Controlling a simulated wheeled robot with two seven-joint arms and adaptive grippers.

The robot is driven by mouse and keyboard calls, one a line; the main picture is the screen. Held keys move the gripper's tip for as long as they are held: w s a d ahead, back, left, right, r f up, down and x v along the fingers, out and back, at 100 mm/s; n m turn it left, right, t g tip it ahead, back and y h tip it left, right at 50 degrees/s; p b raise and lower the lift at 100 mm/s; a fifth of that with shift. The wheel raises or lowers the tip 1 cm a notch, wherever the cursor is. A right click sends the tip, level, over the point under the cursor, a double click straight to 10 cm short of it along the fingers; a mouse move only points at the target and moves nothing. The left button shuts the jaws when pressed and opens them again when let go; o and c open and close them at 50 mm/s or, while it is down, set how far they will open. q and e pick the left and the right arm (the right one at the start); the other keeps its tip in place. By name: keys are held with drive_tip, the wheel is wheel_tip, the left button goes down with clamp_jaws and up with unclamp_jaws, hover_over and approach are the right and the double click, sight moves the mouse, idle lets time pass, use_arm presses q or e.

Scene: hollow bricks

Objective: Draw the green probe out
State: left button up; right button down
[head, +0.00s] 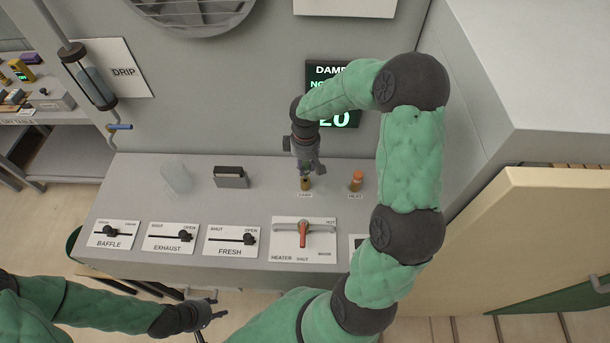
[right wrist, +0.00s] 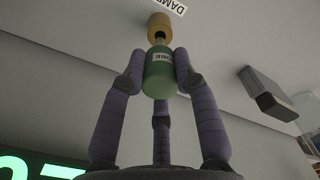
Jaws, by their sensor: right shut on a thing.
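The green probe (right wrist: 159,82) carries a white label and is held between the purple-grey fingers of my right gripper (right wrist: 160,68) in the right wrist view. A short metal stem shows between the probe and the brass socket (right wrist: 160,27) beside the DAMP label. In the head view my right gripper (head: 306,168) points down over the brass socket (head: 306,186), and its fingers mostly hide the probe. Whether the stem's tip is still inside the socket cannot be told. My left gripper (head: 212,310) is low in the head view, fingers apart and empty.
An orange probe (head: 356,181) stands at the HEAT label to the right. A dark block (head: 230,177) and a clear container (head: 176,178) stand to the left on the console. Lever panels, including the heater's red handle (head: 303,234), line the front. A lit display (head: 334,118) is behind.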

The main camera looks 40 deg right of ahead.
drive_tip(key=shift+r, duration=0.15)
drive_tip(key=shift+r+p, duration=1.9)
drive_tip(key=shift+r, duration=0.6)
drive_tip(key=s+a+r, duration=0.2)
drive_tip(key=s+a, duration=0.2)
drive_tip(key=shift+s+p, duration=0.3)
drive_tip(key=shift+s, duration=0.05)
drive_tip(key=shift+w+f, duration=0.1)
